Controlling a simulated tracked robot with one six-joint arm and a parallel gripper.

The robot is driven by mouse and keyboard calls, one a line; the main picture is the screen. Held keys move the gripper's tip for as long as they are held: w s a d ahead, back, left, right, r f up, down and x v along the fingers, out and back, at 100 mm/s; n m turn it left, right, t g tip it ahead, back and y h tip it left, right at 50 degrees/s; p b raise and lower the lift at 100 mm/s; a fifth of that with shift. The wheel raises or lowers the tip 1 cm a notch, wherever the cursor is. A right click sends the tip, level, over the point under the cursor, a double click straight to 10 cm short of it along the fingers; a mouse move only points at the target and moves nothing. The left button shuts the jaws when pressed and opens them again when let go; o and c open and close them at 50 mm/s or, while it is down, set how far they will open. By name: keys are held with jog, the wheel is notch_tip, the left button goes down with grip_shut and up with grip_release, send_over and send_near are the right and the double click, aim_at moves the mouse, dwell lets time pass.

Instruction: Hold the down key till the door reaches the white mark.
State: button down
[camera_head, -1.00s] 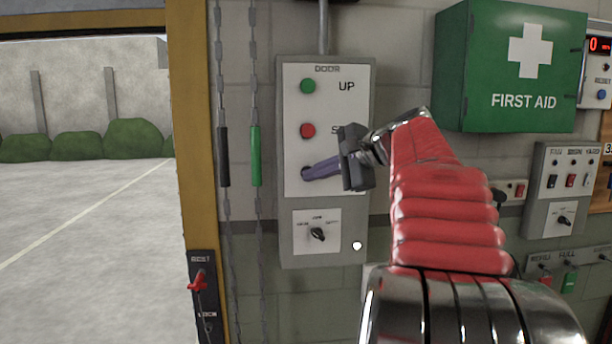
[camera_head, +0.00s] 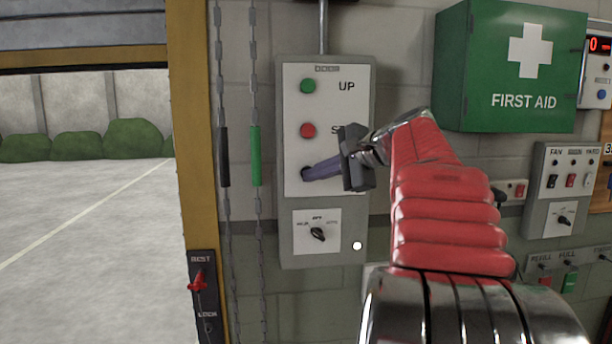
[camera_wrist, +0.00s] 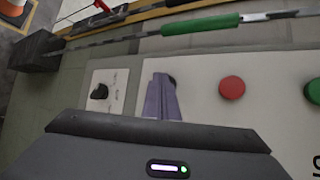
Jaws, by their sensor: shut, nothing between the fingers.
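The door control box (camera_head: 284,215) is on the wall, with a green UP button (camera_head: 307,86), a red stop button (camera_head: 307,130) and a lower dark key mostly hidden by my fingertips. My gripper (camera_head: 306,174) is shut and empty, its purple fingers at the lower key; they appear to touch it. The wrist view shows the fingers (camera_wrist: 162,98) over the key (camera_wrist: 172,80), beside the red button (camera_wrist: 231,88). The door's lower edge (camera_head: 85,55) shows at the upper left, with the opening below it. I cannot see a white mark on the door frame.
A selector knob (camera_head: 317,234) is below the keys. Hanging chains with a black grip (camera_head: 224,157) and a green grip (camera_head: 256,156) are left of the box. A red lever (camera_head: 198,284) is on the yellow post. A first aid cabinet (camera_head: 480,100) is at the right.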

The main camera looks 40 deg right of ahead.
jog(key=shift+s+a, duration=0.35)
jog(key=shift+s, duration=0.2)
jog(key=s+a, duration=0.1)
jog(key=s, duration=0.1)
jog(key=s+a, duration=0.2)
dwell(0.6)
dwell(0.5)
